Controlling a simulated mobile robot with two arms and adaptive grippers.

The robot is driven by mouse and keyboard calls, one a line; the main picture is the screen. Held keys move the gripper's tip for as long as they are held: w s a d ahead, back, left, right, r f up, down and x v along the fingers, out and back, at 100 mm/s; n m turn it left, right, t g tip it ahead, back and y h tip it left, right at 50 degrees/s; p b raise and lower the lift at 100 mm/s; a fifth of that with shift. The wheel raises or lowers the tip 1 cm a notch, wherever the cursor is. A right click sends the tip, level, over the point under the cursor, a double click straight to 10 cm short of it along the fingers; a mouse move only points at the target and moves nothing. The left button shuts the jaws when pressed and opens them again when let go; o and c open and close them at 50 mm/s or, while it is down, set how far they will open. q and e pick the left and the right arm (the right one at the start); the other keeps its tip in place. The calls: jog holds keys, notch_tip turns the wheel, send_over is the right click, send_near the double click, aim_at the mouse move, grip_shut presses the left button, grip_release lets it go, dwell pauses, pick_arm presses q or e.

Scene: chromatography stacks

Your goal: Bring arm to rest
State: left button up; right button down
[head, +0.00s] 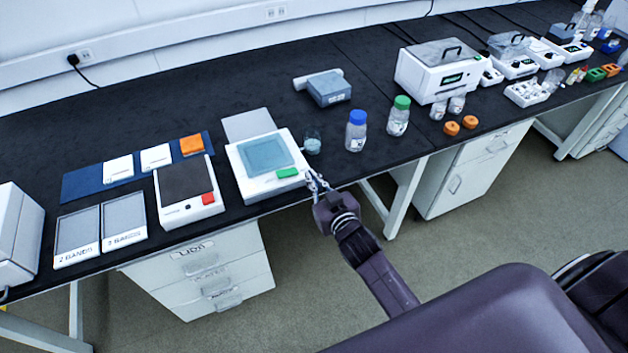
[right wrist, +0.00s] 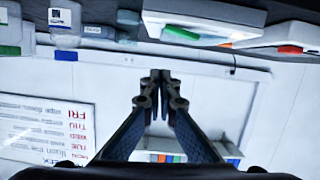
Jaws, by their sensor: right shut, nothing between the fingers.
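My right gripper (head: 317,181) is at the front edge of the black bench, beside the front right corner of a white device with a pale blue-green plate (head: 265,155). Its arm comes in from the lower right. The fingers are together and hold nothing. In the right wrist view the closed fingers (right wrist: 160,80) point away from the camera, with a pale wall behind them. My left arm and gripper are not in the head view.
A small beaker (head: 312,143), a blue-capped bottle (head: 356,135) and a green-capped bottle (head: 398,118) stand near the gripper. A dark-topped device (head: 188,205) stands to the left. The floor (head: 330,270) before the bench is clear.

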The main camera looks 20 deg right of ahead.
jog(key=shift+s+r, duration=0.15)
jog(key=shift+s, duration=0.25)
jog(key=s+f+g, duration=0.3)
jog(key=s+f, duration=0.3)
jog(key=f, duration=0.5)
jog(key=s+f+g, duration=0.2)
jog(key=s+f, duration=0.5)
jog(key=f, duration=0.4)
jog(key=s+f+g, duration=0.3)
jog(key=s+f, duration=0.3)
jog(key=f, duration=0.5)
jog(key=s+f+g, duration=0.2)
jog(key=s+f, duration=0.3)
jog(key=s, duration=0.5)
jog(key=s+d+f+n+g+b, duration=0.1)
jog(key=s+f, duration=0.3)
jog(key=s, duration=0.6)
jog(key=s+d+f+g, duration=0.1)
jog(key=s+f+g, duration=0.2)
jog(key=s, duration=0.7)
notch_tip(320, 180, down, 3)
jog(key=shift+s+r, duration=0.2)
jog(key=shift+s, duration=0.05)
